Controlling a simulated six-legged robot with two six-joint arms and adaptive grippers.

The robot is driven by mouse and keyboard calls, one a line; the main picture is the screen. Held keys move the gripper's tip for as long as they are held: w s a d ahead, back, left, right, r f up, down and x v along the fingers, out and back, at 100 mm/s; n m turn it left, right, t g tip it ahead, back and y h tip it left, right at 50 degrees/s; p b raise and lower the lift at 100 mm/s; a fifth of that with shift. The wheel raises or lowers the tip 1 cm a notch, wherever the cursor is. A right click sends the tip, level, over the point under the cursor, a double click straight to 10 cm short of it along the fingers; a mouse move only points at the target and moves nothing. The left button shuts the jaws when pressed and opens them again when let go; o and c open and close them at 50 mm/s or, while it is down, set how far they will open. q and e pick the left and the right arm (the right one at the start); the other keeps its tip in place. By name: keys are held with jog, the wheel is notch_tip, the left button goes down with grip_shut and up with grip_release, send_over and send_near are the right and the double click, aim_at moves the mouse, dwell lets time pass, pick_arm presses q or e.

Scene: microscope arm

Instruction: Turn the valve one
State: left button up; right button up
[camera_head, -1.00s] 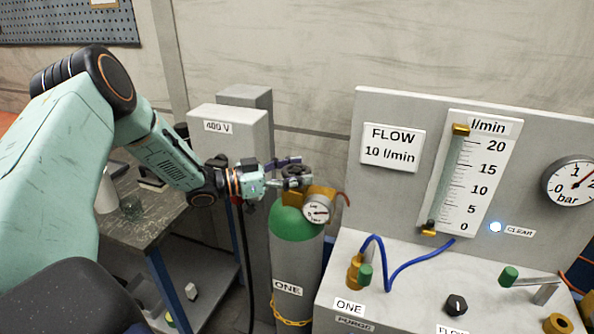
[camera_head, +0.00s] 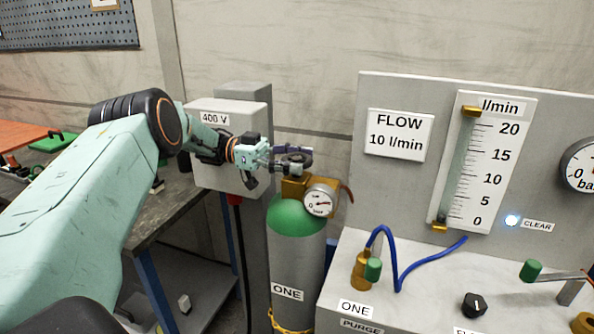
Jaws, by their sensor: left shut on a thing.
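The gas cylinder labelled ONE (camera_head: 297,262) stands upright, grey with a green shoulder, left of the panel bench. On top is a brass valve body with a dark round handwheel (camera_head: 293,163). A round pressure gauge (camera_head: 319,201) faces me on its right side. My left gripper (camera_head: 282,161) reaches in from the left at the handwheel and is shut on it; the fingers partly hide the wheel. My right gripper is not in view.
A grey 400 V box (camera_head: 228,150) stands close behind my left arm. A panel with a flow tube (camera_head: 480,165) and FLOW 10 l/min sign (camera_head: 400,135) stands right. A blue hose (camera_head: 397,270) and black knob (camera_head: 474,304) are on the bench. A workbench (camera_head: 160,215) lies left.

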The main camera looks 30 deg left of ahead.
aim_at(297, 158)
pick_arm(q)
jog(key=shift+g+b, duration=0.3)
jog(key=shift+r+m, duration=0.1)
jog(key=shift+m, duration=0.2)
jog(key=o, duration=1.2)
jog(key=shift+c, duration=0.2)
notch_tip(297, 158, up, 10)
jog(key=shift+f, duration=0.1)
